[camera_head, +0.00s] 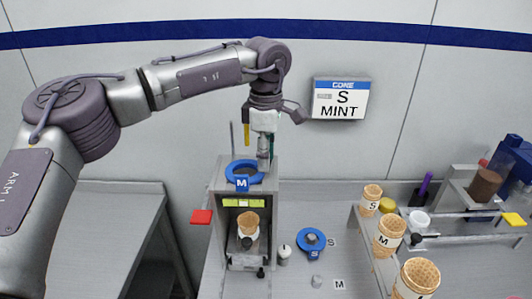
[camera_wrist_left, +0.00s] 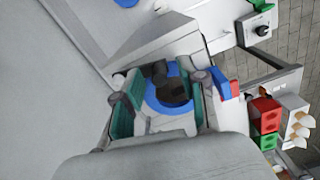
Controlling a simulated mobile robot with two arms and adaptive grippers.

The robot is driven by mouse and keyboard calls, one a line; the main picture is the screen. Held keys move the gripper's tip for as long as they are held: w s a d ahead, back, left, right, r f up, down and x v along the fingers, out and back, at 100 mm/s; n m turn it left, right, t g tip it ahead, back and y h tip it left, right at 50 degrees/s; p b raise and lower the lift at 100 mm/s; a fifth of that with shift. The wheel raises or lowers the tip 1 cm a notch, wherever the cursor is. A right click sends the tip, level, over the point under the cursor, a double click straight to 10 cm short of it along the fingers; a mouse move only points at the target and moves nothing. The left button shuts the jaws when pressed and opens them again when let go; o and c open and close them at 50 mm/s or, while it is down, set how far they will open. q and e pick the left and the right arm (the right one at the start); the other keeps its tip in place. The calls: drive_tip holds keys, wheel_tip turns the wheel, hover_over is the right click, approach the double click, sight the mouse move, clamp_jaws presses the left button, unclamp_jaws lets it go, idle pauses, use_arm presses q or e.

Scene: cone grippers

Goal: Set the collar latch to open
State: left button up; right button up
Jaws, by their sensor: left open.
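The blue collar marked M (camera_head: 243,184) sits on top of the grey stand (camera_head: 216,200). A red tab (camera_head: 201,217) sticks out at the stand's left side; it may be the collar latch, but I cannot tell for sure. My left gripper (camera_head: 264,162) points down at the collar's right side. In the left wrist view, its two green-padded fingers (camera_wrist_left: 160,85) are apart, with the blue collar (camera_wrist_left: 165,104) seen between them. I cannot tell whether they touch it. My right gripper is not in view.
A cone (camera_head: 248,224) stands inside the stand. A second blue collar marked S (camera_head: 311,240) lies on the table to the right. A rack of cones (camera_head: 388,238) and a dispenser with a yellow-tipped lever (camera_head: 514,219) are further right.

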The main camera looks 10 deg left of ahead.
use_arm(q)
clamp_jaws()
drive_tip(key=shift+d+n, duration=0.1)
drive_tip(key=shift+n, duration=0.2)
drive_tip(key=n, duration=0.1)
drive_tip(key=d+n, duration=0.1)
drive_tip(key=shift+w+d+f+n+b, duration=0.1)
drive_tip(key=shift+w+d+n+b, duration=0.05)
drive_tip(key=shift+n+b, duration=0.2)
drive_tip(key=shift+w+d+n+p, duration=0.1)
drive_tip(key=shift+w+d+n, duration=0.45)
drive_tip(key=shift+n, duration=1.2)
drive_tip(key=shift+w+d+n+p, duration=0.15)
drive_tip(key=shift+w+d+n, duration=0.4)
drive_tip(key=shift+n, duration=1.2)
drive_tip(key=shift+w+d+n+p, duration=0.1)
drive_tip(key=shift+w+d+n, duration=0.45)
drive_tip(key=shift+n, duration=1.2)
